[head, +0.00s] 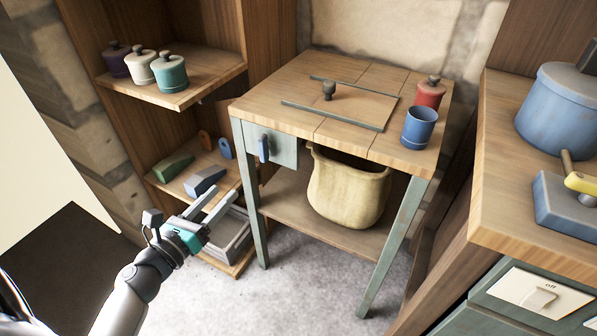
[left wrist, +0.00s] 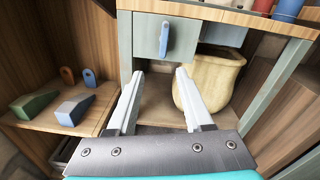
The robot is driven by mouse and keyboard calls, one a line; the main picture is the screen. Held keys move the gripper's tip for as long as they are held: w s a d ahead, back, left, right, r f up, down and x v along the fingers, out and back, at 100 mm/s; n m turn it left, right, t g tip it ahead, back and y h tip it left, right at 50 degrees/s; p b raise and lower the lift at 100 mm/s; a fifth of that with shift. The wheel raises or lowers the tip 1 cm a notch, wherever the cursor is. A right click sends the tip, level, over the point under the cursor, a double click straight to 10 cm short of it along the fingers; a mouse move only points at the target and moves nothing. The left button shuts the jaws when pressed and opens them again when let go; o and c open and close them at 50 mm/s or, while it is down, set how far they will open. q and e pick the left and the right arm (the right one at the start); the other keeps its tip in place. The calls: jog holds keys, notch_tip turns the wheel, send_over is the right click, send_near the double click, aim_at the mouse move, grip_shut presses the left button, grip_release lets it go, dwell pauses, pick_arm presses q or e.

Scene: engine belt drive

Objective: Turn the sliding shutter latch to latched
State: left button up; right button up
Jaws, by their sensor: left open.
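A blue latch handle (head: 263,148) stands nearly upright on a grey-green plate (head: 284,149) at the left front of the wooden table. It also shows in the left wrist view, as the blue handle (left wrist: 165,40) ahead of my fingertips. The sliding shutter (head: 345,108) appears to be the wooden panel with a dark knob, lying between two rails on the tabletop. My left gripper (head: 217,197) is open and empty, below and to the left of the latch, apart from it. In the left wrist view its two fingers (left wrist: 160,76) point toward the plate. My right gripper is not in view.
A beige sack-like container (head: 348,188) stands on the table's lower shelf. A blue cup (head: 419,127) and a red jar (head: 430,92) stand on the tabletop's right. A shelf unit (head: 215,85) with jars and wedge blocks is at the left. Floor before the table is clear.

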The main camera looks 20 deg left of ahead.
pick_arm(q)
jog(key=r+m, duration=0.1)
jog(key=m, duration=0.2)
send_near(261, 149)
jog(key=w+b, duration=0.1)
jog(key=w, duration=0.6)
jog(key=shift+w+d+f, duration=0.1)
jog(key=shift+w+f, duration=0.05)
jog(key=shift+w+d, duration=0.1)
jog(key=shift+w, duration=0.9)
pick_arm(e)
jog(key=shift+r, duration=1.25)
pick_arm(q)
grip_shut()
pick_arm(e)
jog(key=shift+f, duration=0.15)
